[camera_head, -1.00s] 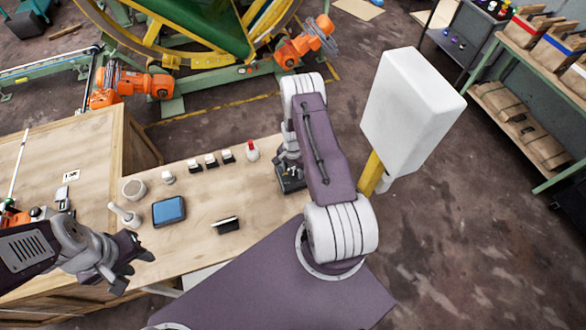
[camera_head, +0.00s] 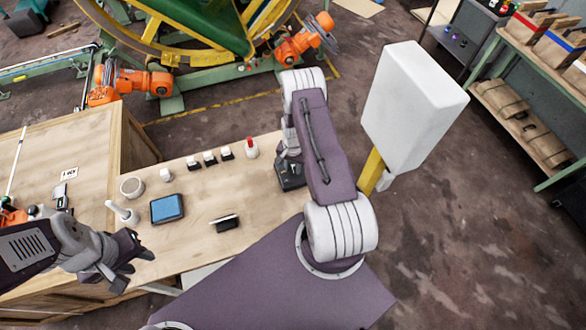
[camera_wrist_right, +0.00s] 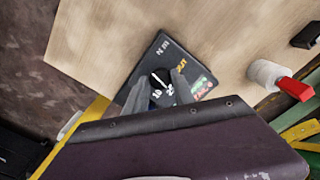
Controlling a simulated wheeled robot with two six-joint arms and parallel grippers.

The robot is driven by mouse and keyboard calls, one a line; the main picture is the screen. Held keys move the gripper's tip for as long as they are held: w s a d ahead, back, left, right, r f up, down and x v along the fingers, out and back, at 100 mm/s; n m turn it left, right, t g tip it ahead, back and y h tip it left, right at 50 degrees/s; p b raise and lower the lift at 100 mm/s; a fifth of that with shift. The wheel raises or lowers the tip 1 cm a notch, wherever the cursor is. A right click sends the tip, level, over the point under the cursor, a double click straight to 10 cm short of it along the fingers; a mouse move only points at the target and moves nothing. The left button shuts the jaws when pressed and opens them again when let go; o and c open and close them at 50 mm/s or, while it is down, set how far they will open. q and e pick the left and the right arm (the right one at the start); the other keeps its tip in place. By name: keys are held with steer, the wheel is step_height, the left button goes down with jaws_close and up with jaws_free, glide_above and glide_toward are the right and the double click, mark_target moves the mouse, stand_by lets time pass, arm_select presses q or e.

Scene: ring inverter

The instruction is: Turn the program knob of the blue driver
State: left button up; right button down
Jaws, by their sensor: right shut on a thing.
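A dark box with a round black knob (camera_wrist_right: 160,79) on its face shows in the right wrist view. White numbers ring the knob, and the panel (camera_wrist_right: 153,55) carries "N m" and orange, green and red lettering. A little blue shows beneath the knob between my fingers. My right gripper (camera_wrist_right: 156,92) has its grey fingers on either side of the knob, shut on it. In the head view the dark box (camera_head: 291,183) is partly hidden by my right arm. My left gripper (camera_head: 134,266) is open and empty over the front left of the bench.
On the bench (camera_head: 190,245) are a blue-screened tablet (camera_head: 167,208), a small black block (camera_head: 225,222), several small switch-like blocks (camera_head: 210,158) and a red-topped white post (camera_head: 251,148). A white panel on a yellow post (camera_head: 412,95) stands right of my right arm.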

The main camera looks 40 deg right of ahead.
mark_target(293, 170)
steer(key=n+b, duration=0.1)
steer(key=n, duration=0.2)
steer(key=shift+f+b, duration=0.15)
steer(key=shift+b, duration=0.25)
steer(key=shift+n+b, duration=0.6)
steer(key=shift+n, duration=1)
steer(key=c, duration=1.1)
jaws_free()
steer(key=shift+o, duration=0.2)
steer(key=shift+r, duration=0.2)
step_height(293, 170, up, 8)
steer(key=b, duration=0.2)
steer(key=shift+b, duration=0.35)
steer(key=shift+r, duration=0.5)
